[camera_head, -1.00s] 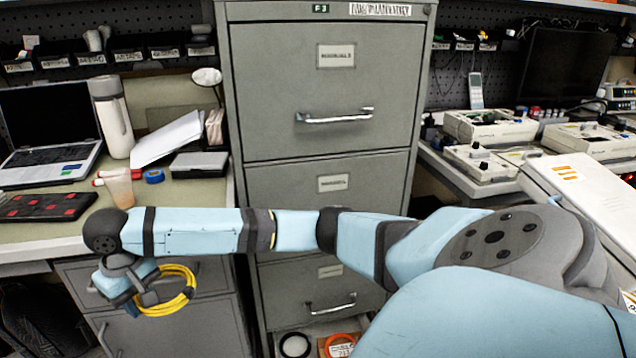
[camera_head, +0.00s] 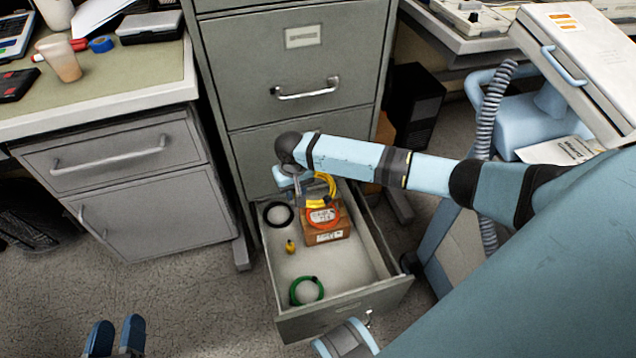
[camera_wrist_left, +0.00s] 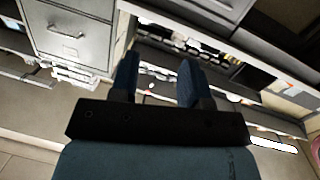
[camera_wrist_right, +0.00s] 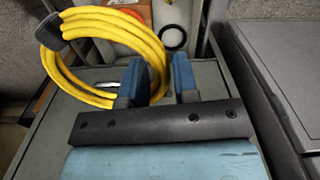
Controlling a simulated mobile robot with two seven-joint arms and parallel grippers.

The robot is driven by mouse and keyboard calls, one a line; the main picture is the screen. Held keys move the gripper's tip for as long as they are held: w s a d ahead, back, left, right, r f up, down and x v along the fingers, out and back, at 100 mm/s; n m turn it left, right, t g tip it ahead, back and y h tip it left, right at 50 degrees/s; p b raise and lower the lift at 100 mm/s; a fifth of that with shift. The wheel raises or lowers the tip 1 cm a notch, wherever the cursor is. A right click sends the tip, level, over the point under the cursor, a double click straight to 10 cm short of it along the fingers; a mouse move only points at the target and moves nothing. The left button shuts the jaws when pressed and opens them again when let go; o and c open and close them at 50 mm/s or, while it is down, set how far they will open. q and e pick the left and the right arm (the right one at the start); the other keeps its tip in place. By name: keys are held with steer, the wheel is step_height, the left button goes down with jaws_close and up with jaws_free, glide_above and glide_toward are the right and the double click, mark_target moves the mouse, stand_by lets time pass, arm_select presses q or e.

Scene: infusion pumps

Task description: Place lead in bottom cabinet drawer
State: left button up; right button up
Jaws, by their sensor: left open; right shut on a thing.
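The yellow coiled lead (camera_head: 328,188) hangs from my right gripper (camera_head: 298,188), over the back part of the open bottom drawer (camera_head: 345,270). In the right wrist view, the lead (camera_wrist_right: 65,62) loops beside my right gripper (camera_wrist_right: 158,68), which is shut on its strand. A dark clip shows on the coil. In the head view the lead overlaps the brown box; I cannot tell whether they touch. My left gripper (camera_head: 116,338) is open and empty over the floor, left of the drawer. Its spread fingers (camera_wrist_left: 157,80) show in the left wrist view.
The drawer holds a black ring (camera_head: 278,214), a brown box (camera_head: 327,236) with a red-orange lead (camera_head: 322,217), a small yellow item (camera_head: 290,246) and a green lead (camera_head: 306,290). Its front middle floor is clear. A desk cabinet (camera_head: 120,165) stands left.

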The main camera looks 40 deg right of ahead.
steer(key=s+d+f+b, duration=0.1)
steer(key=s+d+f, duration=0.15)
steer(key=f, duration=0.55)
steer(key=s+d+f+b, duration=0.15)
steer(key=s+f, duration=0.25)
steer(key=f, duration=0.4)
arm_select(q)
step_height(320, 180, up, 4)
steer(key=d+t+h, duration=0.2)
arm_select(e)
glide_above(337, 280)
step_height(337, 280, down, 10)
steer(key=shift+m, duration=0.4)
step_height(337, 280, down, 15)
steer(key=b, duration=0.9)
steer(key=shift+b, duration=0.35)
steer(key=shift+f, duration=0.35)
step_height(337, 280, down, 4)
steer(key=b, duration=0.3)
steer(key=shift+r, duration=0.15)
arm_select(q)
step_height(337, 280, down, 8)
steer(key=w+a+m+g+h, duration=0.1)
steer(key=w+m, duration=0.2)
steer(key=m, duration=0.2)
steer(key=shift+a+r, duration=0.2)
steer(key=shift+a, duration=0.1)
